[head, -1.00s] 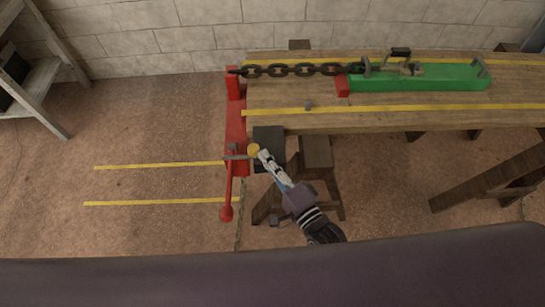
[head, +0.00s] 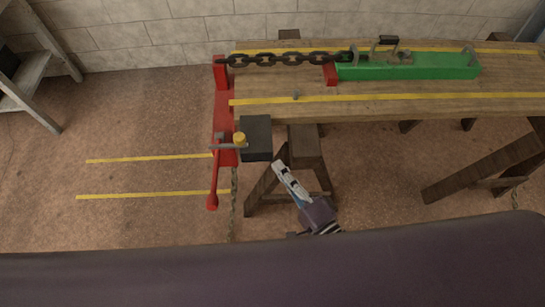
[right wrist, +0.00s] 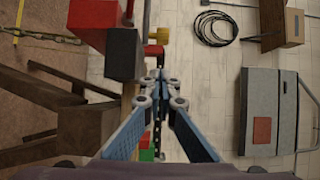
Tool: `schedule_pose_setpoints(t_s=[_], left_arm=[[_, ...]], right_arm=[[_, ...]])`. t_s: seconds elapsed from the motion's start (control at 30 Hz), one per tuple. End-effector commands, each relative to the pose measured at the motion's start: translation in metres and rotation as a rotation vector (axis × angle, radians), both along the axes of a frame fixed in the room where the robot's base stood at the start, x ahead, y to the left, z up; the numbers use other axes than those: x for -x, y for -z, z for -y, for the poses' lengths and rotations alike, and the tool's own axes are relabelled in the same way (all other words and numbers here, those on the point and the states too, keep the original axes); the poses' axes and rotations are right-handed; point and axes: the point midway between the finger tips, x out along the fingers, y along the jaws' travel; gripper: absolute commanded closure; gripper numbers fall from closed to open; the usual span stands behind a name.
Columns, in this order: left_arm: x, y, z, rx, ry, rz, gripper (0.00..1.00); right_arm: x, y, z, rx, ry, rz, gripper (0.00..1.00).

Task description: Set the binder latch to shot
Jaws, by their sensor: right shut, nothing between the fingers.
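A red frame (head: 224,120) stands at the bench's left end and carries a yellow knob (head: 240,138) on a grey bar beside a dark block (head: 257,150). A red lever with a ball end (head: 212,201) hangs below. I cannot tell which part is the binder latch, or its setting. A chain (head: 290,58) runs from the red post to a clamp with a black handle (head: 388,40) on a green beam (head: 420,68). My right gripper (head: 278,165) is shut and empty, below and right of the dark block, apart from the knob. It also shows in the right wrist view (right wrist: 160,75).
A stool-like wooden support (head: 305,150) stands close behind my gripper. In the right wrist view, a black coil (right wrist: 212,28) and a grey panel (right wrist: 270,115) lie to the right.

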Motion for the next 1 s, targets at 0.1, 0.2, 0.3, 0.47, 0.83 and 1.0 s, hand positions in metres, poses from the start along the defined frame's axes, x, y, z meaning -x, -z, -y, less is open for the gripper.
schedule_pose_setpoints(t_s=[0.1, 0.2, 0.3, 0.47, 0.83, 1.0], left_arm=[[-0.001, 0.004, -0.007, -0.009, -0.001, 0.002, 1.0], [-0.001, 0.005, -0.006, -0.007, -0.002, 0.002, 1.0], [-0.001, 0.006, -0.001, 0.0, -0.003, 0.001, 1.0], [0.0, 0.005, 0.009, 0.01, -0.005, 0.001, 1.0], [0.002, 0.005, 0.011, 0.012, -0.002, -0.003, 1.0], [0.002, 0.006, 0.007, 0.008, 0.0, -0.002, 1.0]], right_arm=[[0.016, 0.002, 0.008, 0.002, -0.001, -0.001, 1.0], [0.023, 0.0, 0.012, 0.001, -0.001, 0.0, 1.0], [0.026, 0.0, 0.014, 0.0, 0.0, 0.001, 1.0], [0.027, -0.001, 0.014, 0.0, 0.0, 0.001, 1.0], [0.026, -0.001, 0.014, 0.0, 0.0, 0.001, 1.0], [0.025, 0.017, 0.018, 0.057, 0.005, -0.01, 1.0]])
